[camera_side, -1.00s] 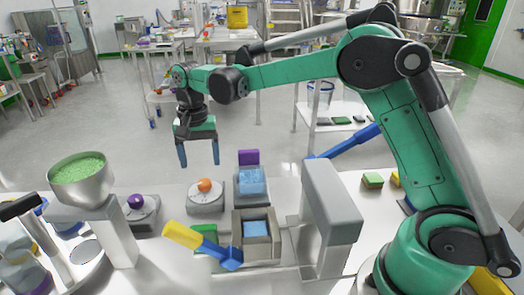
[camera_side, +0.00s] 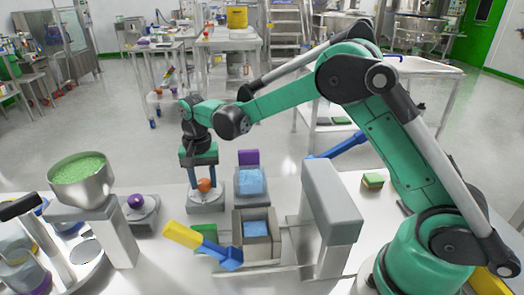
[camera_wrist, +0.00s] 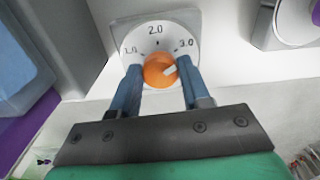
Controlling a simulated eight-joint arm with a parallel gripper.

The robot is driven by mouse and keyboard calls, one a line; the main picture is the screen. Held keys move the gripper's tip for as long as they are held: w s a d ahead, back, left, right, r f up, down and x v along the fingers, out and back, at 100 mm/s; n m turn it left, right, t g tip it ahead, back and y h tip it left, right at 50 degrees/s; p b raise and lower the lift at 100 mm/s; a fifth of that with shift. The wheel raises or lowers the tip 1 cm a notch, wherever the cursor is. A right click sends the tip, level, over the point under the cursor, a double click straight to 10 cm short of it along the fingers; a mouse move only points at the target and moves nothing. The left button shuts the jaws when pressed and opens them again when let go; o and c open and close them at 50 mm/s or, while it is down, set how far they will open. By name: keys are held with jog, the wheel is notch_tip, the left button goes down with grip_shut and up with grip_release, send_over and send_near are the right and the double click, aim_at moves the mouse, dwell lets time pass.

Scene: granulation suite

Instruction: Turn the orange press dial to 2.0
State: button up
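The orange press dial (camera_side: 205,185) is a round knob on a grey base at the back of the bench. In the wrist view the orange knob (camera_wrist: 158,72) sits on a white face marked 1.0, 2.0 and 3.0. Its white pointer mark points right and slightly up, on the 3.0 side of the scale. My gripper (camera_side: 202,178) is lowered over the dial, pointing down. In the wrist view my gripper's (camera_wrist: 159,68) blue fingers stand on either side of the knob. They look open, with small gaps to it.
A grey station with blue material (camera_side: 251,181) and a purple block stands close right of the dial. A purple knob on a base (camera_side: 136,202) is to the left. A hopper of green granules (camera_side: 79,167) and a yellow-and-blue handle (camera_side: 200,242) are nearby.

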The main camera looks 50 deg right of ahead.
grip_shut()
jog(key=shift+n, duration=0.3)
jog(key=n, duration=0.5)
jog(key=shift+n, duration=0.3)
jog(key=n, duration=0.5)
jog(key=shift+d, duration=0.1)
jog(key=shift+n, duration=0.4)
jog(key=o, duration=1)
grip_release()
jog(key=shift+r, duration=0.1)
